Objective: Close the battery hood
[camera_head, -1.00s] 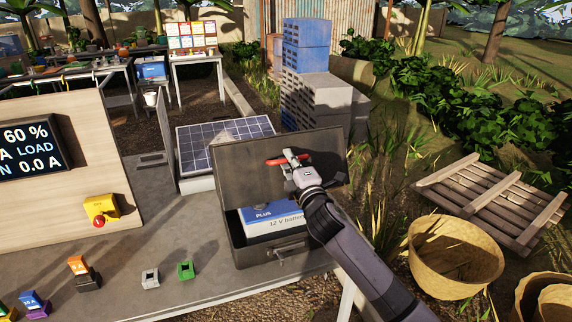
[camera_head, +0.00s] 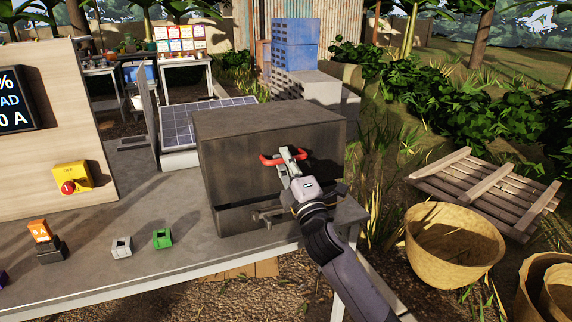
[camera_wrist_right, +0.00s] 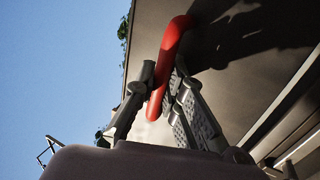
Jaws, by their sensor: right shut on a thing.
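The grey battery hood (camera_head: 235,155) is swung forward and down over its box, its front facing me. It also shows in the right wrist view (camera_wrist_right: 230,95). The box's lower part (camera_head: 235,220) with a latch sits on the table, and a dark line shows between hood and box; I cannot tell if they touch. The battery is hidden. My right gripper (camera_head: 288,157) is shut on the red handle (camera_head: 268,160) on the hood's front. In the right wrist view the red handle (camera_wrist_right: 170,60) lies between the fingers (camera_wrist_right: 158,92). My left gripper is not in view.
A yellow switch (camera_head: 73,176) is on the board at left. A solar panel (camera_head: 200,120) lies behind; baskets (camera_head: 452,245) stand at right.

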